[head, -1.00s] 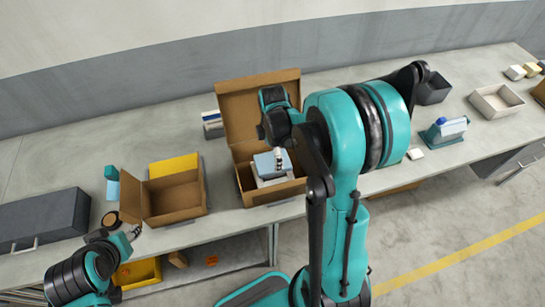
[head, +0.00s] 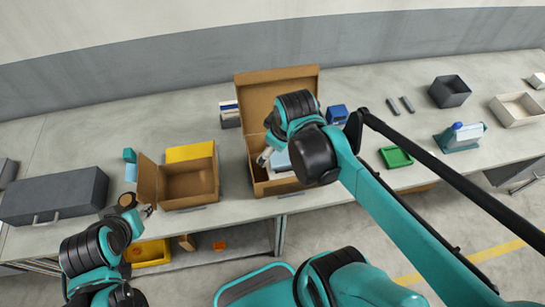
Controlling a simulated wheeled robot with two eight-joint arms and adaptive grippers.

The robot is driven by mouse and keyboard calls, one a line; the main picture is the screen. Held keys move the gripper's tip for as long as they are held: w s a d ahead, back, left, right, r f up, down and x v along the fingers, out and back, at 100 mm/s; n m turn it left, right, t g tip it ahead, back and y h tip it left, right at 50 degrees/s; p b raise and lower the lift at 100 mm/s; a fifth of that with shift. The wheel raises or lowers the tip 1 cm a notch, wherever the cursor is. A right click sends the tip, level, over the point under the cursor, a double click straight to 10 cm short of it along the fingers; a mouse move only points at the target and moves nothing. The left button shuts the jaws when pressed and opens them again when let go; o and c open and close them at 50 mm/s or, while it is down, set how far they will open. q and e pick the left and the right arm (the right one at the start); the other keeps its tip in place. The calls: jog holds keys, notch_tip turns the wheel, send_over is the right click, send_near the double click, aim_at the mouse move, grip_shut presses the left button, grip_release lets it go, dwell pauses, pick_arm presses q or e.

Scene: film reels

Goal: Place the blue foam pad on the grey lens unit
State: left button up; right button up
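An open cardboard box (head: 258,176) stands on the table with its lid up. Inside it a light blue block, apparently the blue foam pad (head: 281,161), lies over a pale grey-white body, apparently the lens unit (head: 283,174). My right arm hides much of both, so I cannot tell how squarely the pad sits. My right gripper (head: 264,157) is low in the box at the pad's left side; its fingers are too small and covered to read. My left gripper (head: 147,211) is in front of a smaller cardboard box, away from the pad; its finger opening is unclear.
The smaller open cardboard box (head: 188,203) stands to the left, beside a dark grey drawer box (head: 60,198). A blue box (head: 337,115), a green tray (head: 396,157), a dark bin (head: 449,92) and a white tray (head: 516,110) stand right. Table behind the boxes is mostly clear.

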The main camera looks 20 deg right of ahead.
jog(key=s+a+m+t, duration=0.1)
jog(key=s+m, duration=0.1)
jog(key=m, duration=0.1)
jog(key=s+a+m+t, duration=0.1)
jog(key=s+a+m, duration=0.1)
jog(key=shift+a+m+t, duration=0.1)
jog(key=shift+m+t, duration=0.3)
notch_tip(320, 180, down, 11)
jog(key=b, duration=1.1)
jog(key=shift+f, duration=0.15)
dwell(0.8)
